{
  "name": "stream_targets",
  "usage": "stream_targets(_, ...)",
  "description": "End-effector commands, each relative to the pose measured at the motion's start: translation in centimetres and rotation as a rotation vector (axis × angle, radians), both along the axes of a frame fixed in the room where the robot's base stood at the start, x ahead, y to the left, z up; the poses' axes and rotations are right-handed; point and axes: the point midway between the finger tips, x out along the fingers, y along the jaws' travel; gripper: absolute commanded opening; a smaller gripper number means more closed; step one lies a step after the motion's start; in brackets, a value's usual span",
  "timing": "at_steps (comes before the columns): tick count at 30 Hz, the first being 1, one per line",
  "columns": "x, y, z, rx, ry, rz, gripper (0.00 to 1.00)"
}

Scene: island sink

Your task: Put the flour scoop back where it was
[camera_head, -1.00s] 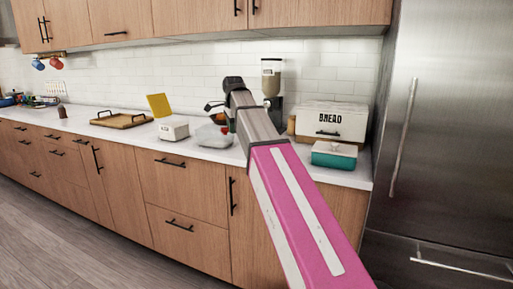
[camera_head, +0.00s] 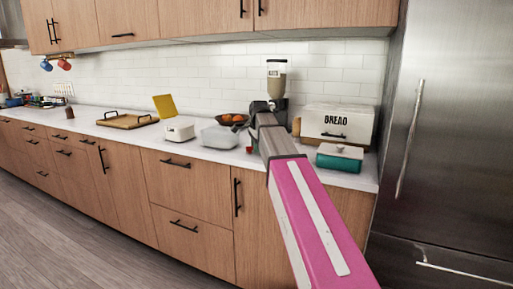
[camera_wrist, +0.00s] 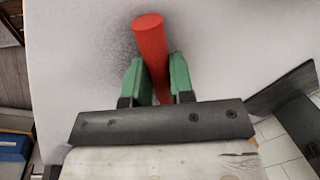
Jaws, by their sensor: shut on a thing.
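A red rod-like handle (camera_wrist: 150,50) sits between the two green fingers of my gripper (camera_wrist: 155,78) in the wrist view. I take it as the flour scoop's handle; the scoop's bowl does not show. In the head view my arm mostly hides the gripper, and only a small red bit shows left of the arm above the counter. A white canister (camera_head: 180,130) stands on the counter with a yellow lid (camera_head: 163,105) raised behind it. A clear, lidded-looking container (camera_head: 219,137) stands right of it, left of my arm.
A fruit bowl (camera_head: 232,119) and a grain dispenser (camera_head: 276,75) stand behind my arm's end. A bread box (camera_head: 337,122) and a teal box (camera_head: 340,160) stand to the right, beside the fridge (camera_head: 450,130). A wooden tray (camera_head: 127,121) lies left, with free counter around it.

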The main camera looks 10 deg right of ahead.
Motion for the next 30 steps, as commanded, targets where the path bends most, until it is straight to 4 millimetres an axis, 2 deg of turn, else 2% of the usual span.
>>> stream_targets(10, 0.0, 0.0, -0.4, 0.000, 0.000, 0.000, 0.00)
stream_targets(11, 0.0, 0.0, -0.4, 0.000, 0.000, 0.000, 0.25)
stream_targets(13, 0.0, 0.0, -0.4, 0.000, 0.000, 0.000, 0.48)
stream_targets(23, 0.0, 0.0, -0.2, 0.000, 0.000, 0.000, 0.48)
stream_targets(26, -0.1, 0.0, 0.5, 0.000, -0.001, 0.000, 0.48)
stream_targets(30, -0.4, -0.1, 2.3, 0.000, -0.002, 0.000, 0.48)
